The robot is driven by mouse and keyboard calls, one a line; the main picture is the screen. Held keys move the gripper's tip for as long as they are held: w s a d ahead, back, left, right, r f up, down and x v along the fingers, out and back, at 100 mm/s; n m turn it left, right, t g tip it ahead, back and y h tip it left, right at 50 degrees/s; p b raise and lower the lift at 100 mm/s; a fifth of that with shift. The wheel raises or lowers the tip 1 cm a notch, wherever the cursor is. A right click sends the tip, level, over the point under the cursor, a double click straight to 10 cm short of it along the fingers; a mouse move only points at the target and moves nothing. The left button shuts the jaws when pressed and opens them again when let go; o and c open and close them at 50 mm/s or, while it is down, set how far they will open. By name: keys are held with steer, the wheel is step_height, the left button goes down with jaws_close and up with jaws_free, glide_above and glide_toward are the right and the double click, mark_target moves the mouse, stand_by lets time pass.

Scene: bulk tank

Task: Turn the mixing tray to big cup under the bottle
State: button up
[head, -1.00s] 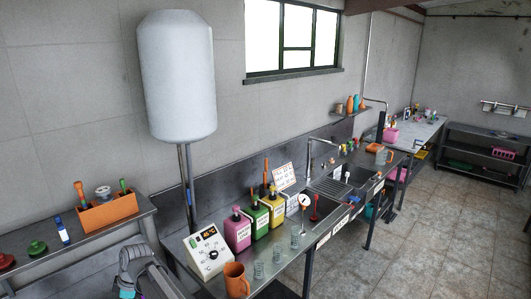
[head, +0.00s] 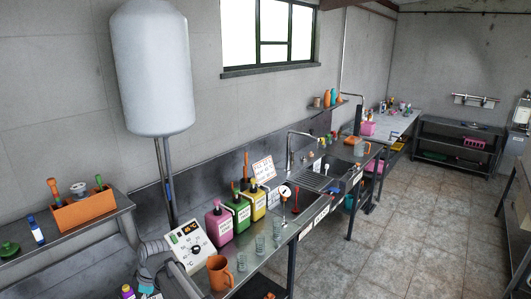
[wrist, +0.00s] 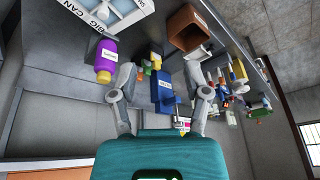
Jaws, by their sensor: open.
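My gripper (wrist: 159,66) is open, its two fingers apart with nothing between them. A white and blue-grey tray-like piece with a label reading "BIG CAN" (wrist: 100,18) is cut off at the top left of the wrist view; I cannot tell for sure that it is the mixing tray. A purple bottle (wrist: 104,58) with a white label lies just below it in that picture, left of my left finger and apart from it. A purple top (head: 127,291) also shows at the bottom left of the head view. I cannot make out a big cup mark.
A blue object (wrist: 163,92) and a brown box (wrist: 188,30) show beyond my fingers. In the head view, a control box (head: 192,247), an orange mug (head: 220,272), clear glasses (head: 260,246) and pump bottles (head: 218,222) crowd the bench. The floor at right is free.

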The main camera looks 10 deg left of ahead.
steer(key=w+d+f+m+h+b, duration=0.1)
steer(key=w+d+f+m+b, duration=0.25)
steer(key=d, duration=0.65)
steer(key=w+d+f+m+t+b, duration=0.1)
steer(key=w+d+f+m+b, duration=0.25)
steer(key=d, duration=0.75)
steer(key=w+d+f+m+h+b, duration=0.1)
steer(key=w+d+f+m+b, duration=0.2)
steer(key=d, duration=0.7)
steer(key=s+d+f+m+b, duration=0.2)
steer(key=d+f+m, duration=0.1)
steer(key=d, duration=0.7)
steer(key=s+d+f+m+h+b, duration=0.1)
steer(key=s+d+f+m+b, duration=0.1)
steer(key=d, duration=0.8)
steer(key=s+d+f+m+b, duration=0.2)
steer(key=d+f+m+b, duration=0.2)
steer(key=d, duration=0.5)
steer(key=shift+s+d+f+m+h, duration=0.15)
steer(key=shift+d+f+m+h, duration=0.35)
steer(key=shift+m, duration=0.4)
steer(key=shift+a+f, duration=0.1)
steer(key=shift+a, duration=0.05)
